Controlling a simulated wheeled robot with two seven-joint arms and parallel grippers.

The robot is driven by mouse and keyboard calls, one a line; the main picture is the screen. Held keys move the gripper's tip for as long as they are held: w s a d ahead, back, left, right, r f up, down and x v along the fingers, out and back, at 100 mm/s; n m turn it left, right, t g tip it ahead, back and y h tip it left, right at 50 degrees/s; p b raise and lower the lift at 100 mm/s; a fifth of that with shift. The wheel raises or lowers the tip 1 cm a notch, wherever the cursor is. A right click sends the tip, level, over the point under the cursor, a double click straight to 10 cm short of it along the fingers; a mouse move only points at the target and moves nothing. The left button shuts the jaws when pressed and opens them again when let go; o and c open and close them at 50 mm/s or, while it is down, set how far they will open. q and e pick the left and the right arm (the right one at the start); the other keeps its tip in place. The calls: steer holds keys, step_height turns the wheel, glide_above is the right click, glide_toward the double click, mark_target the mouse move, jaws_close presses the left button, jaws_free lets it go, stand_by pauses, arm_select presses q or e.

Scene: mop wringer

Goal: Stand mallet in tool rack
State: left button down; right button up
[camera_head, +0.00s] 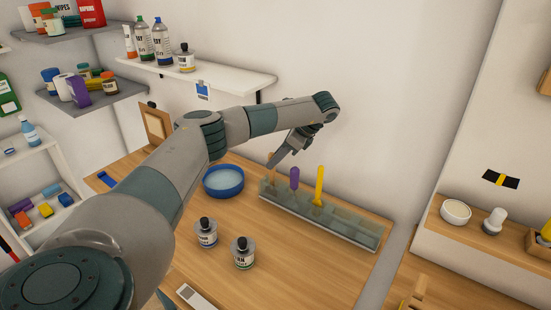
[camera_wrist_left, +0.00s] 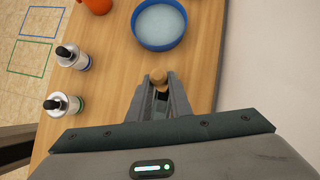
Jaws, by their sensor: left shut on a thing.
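My left gripper (camera_head: 274,161) is at the left end of the grey tool rack (camera_head: 345,228), fingers angled down. It is shut on a light wooden piece, which looks like the mallet's handle (camera_head: 270,158). In the left wrist view, the rounded wooden end (camera_wrist_left: 158,76) shows between the fingertips (camera_wrist_left: 160,86). A purple-handled tool (camera_head: 294,178) and a yellow-handled tool (camera_head: 319,184) stand upright in the rack, right of my gripper. My right gripper is not in view.
A blue round dish (camera_head: 223,190) sits left of the rack and also shows in the left wrist view (camera_wrist_left: 161,44). Two dropper bottles (camera_head: 206,233) (camera_head: 243,253) stand nearer the front. A white wall shelf (camera_head: 215,83) hangs above. The rack's right compartments look empty.

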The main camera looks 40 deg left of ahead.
arm_select(q)
steer(key=shift+f, duration=0.25)
steer(key=c, duration=1.5)
jaws_free()
steer(key=shift+c, duration=0.2)
steer(key=b+v, duration=0.1)
steer(key=v, duration=1.6)
steer(key=shift+r, duration=0.25)
steer(key=shift+f, duration=0.1)
